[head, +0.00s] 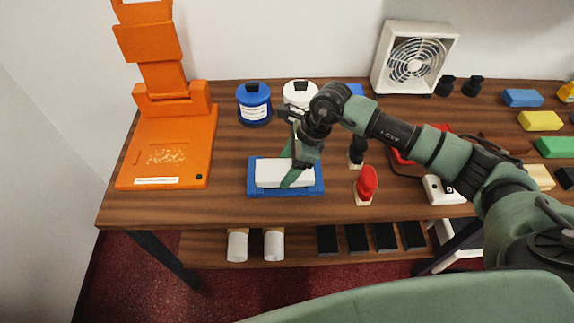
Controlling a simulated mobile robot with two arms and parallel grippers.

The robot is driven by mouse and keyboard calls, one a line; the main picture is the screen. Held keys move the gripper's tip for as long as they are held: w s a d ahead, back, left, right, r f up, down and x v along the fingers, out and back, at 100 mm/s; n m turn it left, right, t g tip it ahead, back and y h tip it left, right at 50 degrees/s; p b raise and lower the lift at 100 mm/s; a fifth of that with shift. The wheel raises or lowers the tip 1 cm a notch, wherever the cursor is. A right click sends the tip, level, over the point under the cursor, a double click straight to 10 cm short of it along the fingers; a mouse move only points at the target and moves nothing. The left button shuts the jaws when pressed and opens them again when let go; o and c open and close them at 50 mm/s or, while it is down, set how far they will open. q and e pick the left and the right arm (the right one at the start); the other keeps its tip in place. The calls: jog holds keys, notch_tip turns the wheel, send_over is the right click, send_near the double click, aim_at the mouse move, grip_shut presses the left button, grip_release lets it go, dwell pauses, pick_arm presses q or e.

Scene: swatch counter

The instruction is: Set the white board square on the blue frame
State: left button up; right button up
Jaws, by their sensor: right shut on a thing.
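The white board (270,174) is a flat pale block lying within the outline of the blue frame (285,192) on the wooden counter. The frame shows as a blue border around it, widest along the front edge and at the right. My right gripper (291,174) reaches down from the right and is shut on the white board, its green fingers crossing the board right of its middle. The fingers hide part of the board and frame. I cannot tell whether the board rests fully on the frame. My left gripper is not in view.
A blue-lidded tub (254,104) and a white tub (299,94) stand behind the frame. An orange stand (168,150) is at left. A red-topped stamp (366,183) stands close to the right. A fan (414,58) is at the back. Counter between stand and frame is clear.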

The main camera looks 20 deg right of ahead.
jog(key=o, duration=1.6)
